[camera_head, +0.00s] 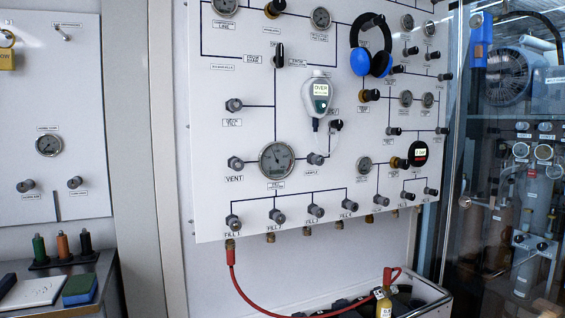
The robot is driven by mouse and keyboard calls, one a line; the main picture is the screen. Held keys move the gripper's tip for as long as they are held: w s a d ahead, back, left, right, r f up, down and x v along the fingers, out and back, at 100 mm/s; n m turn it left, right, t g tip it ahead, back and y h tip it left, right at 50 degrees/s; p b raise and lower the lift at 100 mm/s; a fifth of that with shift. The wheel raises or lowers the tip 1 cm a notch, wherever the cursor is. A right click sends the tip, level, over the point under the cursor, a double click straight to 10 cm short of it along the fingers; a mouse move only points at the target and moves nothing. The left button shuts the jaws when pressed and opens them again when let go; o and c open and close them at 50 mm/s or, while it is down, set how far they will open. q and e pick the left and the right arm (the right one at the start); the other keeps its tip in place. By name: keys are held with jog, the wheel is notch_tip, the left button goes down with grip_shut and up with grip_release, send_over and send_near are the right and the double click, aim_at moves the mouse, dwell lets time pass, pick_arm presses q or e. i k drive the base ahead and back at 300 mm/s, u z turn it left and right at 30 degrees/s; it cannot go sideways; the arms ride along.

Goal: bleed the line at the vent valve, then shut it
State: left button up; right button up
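The vent valve (235,163) is a small grey knob on the white fill panel (215,205), left of the large gauge (276,160), with the label VENT below it. Its open or shut position cannot be told. A red hose (262,304) runs from the fitting under the FILL 1 valve (233,221) down and right to a yellow-marked bottle (383,302) in a bin. The large gauge's needle is too small to read. Neither of my grippers is in view.
A grey handheld meter (315,97) and blue headphones (371,62) hang on the panel. A round black gauge (418,153) sits at its right. Glass closes the right side. The space before the vent valve is clear.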

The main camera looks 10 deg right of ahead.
aim_at(238, 165)
jog(key=z, duration=0.05)
jog(key=i, duration=0.45)
jog(key=u, duration=0.4)
jog(key=k, duration=0.35)
jog(key=u, duration=0.6)
jog(key=i, duration=0.4)
